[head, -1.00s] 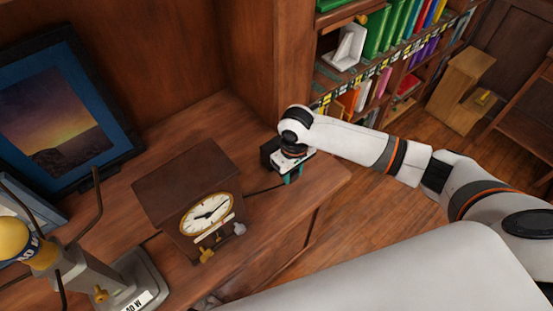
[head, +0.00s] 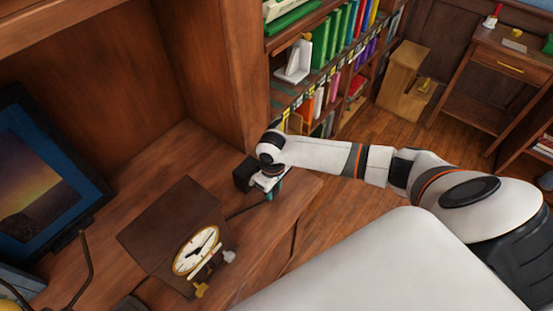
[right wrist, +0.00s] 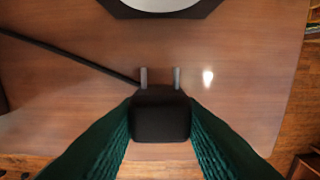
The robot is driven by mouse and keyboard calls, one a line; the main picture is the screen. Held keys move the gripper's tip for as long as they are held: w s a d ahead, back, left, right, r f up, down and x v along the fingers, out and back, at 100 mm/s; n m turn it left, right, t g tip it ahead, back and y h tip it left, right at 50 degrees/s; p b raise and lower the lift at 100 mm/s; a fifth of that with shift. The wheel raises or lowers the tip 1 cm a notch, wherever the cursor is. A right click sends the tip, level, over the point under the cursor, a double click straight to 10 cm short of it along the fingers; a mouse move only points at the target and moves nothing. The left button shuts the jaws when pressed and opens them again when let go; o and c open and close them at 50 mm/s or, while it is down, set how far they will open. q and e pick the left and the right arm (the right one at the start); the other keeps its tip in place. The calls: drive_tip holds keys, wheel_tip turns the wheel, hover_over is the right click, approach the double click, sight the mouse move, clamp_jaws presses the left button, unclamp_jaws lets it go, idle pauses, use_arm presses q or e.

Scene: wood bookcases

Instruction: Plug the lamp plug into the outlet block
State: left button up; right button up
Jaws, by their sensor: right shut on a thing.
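My right gripper (head: 270,190) is shut on the black lamp plug (right wrist: 160,115), over the right end of the wooden desk. In the right wrist view, its green fingers grip the plug from both sides. Two bare metal prongs point up the picture, and a dark cord (right wrist: 75,58) runs off to the left. Ahead of the prongs, apart from them, is a black block with a pale round face (right wrist: 160,5), cut by the top edge; it seems to be the outlet block. In the head view a black block (head: 243,174) stands just left of the gripper. My left gripper is out of view.
A wooden clock (head: 180,235) stands on the desk (head: 120,170) left of the gripper. A framed picture (head: 45,190) leans behind it. A bookcase (head: 330,70) with books rises beyond the desk's right end. Bare desk surface surrounds the plug.

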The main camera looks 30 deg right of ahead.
drive_tip(key=w+b, duration=0.1)
drive_tip(key=w+a+b, duration=0.1)
drive_tip(key=shift+w+f, duration=0.2)
drive_tip(key=shift+w, duration=0.1)
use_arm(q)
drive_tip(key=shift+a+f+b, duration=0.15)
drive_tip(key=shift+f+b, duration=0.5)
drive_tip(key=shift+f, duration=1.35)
use_arm(e)
drive_tip(key=shift+w+a+r, duration=0.2)
drive_tip(key=shift+w+a, duration=0.05)
drive_tip(key=shift+w, duration=0.5)
use_arm(q)
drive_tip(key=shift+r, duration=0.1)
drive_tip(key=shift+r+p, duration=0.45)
drive_tip(key=shift+p, duration=0.1)
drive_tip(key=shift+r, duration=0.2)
use_arm(e)
drive_tip(key=shift+r, duration=0.1)
use_arm(q)
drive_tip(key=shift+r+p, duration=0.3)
drive_tip(key=shift+p, duration=0.2)
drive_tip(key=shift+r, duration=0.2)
use_arm(e)
drive_tip(key=shift+p, duration=0.4)
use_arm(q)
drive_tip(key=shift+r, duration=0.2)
